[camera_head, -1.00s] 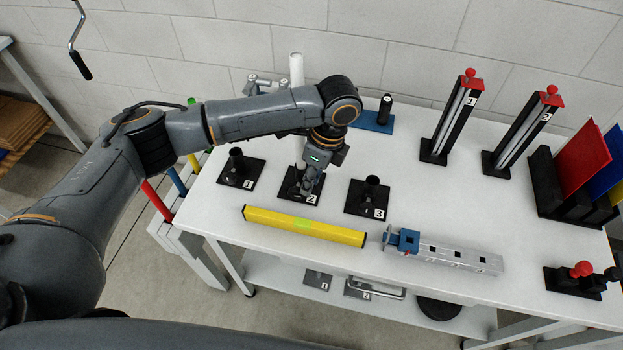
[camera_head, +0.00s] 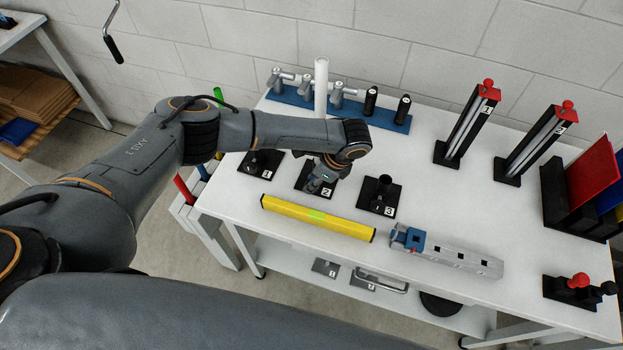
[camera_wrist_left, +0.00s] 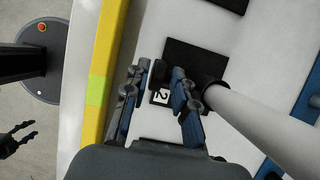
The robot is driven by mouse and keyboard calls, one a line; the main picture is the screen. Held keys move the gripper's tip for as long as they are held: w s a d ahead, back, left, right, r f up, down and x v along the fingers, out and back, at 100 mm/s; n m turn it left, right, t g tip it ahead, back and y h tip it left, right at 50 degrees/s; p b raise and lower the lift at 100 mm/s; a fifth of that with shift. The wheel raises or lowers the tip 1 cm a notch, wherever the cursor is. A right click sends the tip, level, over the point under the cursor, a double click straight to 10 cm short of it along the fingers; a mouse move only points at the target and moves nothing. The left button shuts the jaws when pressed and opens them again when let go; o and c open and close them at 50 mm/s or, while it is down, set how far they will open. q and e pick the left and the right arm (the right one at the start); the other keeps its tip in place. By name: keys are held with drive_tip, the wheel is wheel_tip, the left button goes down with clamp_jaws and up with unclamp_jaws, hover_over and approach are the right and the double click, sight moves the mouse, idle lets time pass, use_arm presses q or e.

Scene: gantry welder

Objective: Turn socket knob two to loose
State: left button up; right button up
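Socket two is a black plate labelled 2 (camera_head: 327,191) on the white table, between sockets one and three. In the left wrist view its plate (camera_wrist_left: 190,55) has a white tube (camera_wrist_left: 262,122) standing in its dark ring. The small dark socket knob two (camera_wrist_left: 158,72) sits beside the label, between my left fingertips. My left gripper (camera_head: 314,186) is low over the plate; in the wrist view its fingers (camera_wrist_left: 161,74) are drawn close around the knob. Contact on the far finger is hard to see. My right gripper (camera_wrist_left: 33,130) shows at the wrist view's left edge, fingers apart and empty.
Socket one (camera_head: 260,164) and socket three (camera_head: 379,196) stand on either side. A yellow bar (camera_head: 318,217) and a metal rail with a blue block (camera_head: 448,252) lie in front. A blue rack (camera_head: 300,96) with clamps is behind. Two red-topped posts (camera_head: 466,125) (camera_head: 534,143) stand right.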

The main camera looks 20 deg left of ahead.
use_arm(q)
drive_tip(key=shift+a+f, duration=0.25)
drive_tip(key=shift+f, duration=0.45)
clamp_jaws()
